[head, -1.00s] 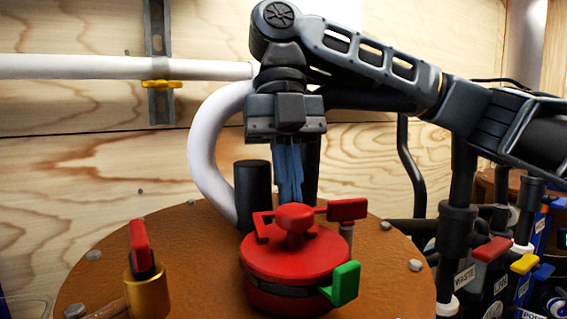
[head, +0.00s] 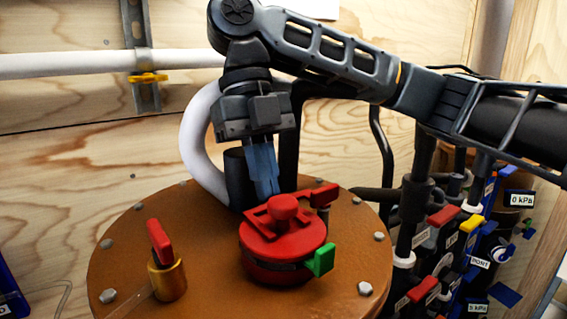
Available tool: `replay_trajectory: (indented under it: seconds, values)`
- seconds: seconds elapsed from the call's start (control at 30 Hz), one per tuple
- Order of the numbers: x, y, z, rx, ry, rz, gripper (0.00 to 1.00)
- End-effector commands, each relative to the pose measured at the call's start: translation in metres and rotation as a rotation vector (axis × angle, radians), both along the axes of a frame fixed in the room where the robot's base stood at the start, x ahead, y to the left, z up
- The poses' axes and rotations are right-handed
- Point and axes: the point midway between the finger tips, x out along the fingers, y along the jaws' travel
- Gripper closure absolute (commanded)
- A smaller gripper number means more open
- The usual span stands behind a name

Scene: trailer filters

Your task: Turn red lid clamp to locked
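A green tab (head: 320,260) sticks out at the lid's right front. My gripper (head: 268,192) points down just behind the lid, its blue fingertips close to the clamp bar's rear edge. Whether they touch it is unclear. The fingers overlap in this view, so I cannot see a gap or anything held between them.
A brass valve with a red handle (head: 160,240) stands left of the lid. A black cylinder (head: 237,180) and a curved white pipe (head: 195,150) are behind. Coloured valve handles and labelled gauges crowd the right. Bolts ring the brown tank top (head: 205,290).

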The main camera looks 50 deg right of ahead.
Motion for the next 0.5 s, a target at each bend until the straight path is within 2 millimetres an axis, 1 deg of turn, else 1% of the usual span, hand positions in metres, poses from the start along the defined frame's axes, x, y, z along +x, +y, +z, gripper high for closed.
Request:
replay_trajectory:
  seconds: [0.3, 0.5]
  values:
    - [-0.0001, -0.0004, -0.0007, 0.000, 0.001, -0.001, 1.00]
    - [-0.0010, -0.0070, 0.0004, 0.000, 0.001, -0.002, 1.00]
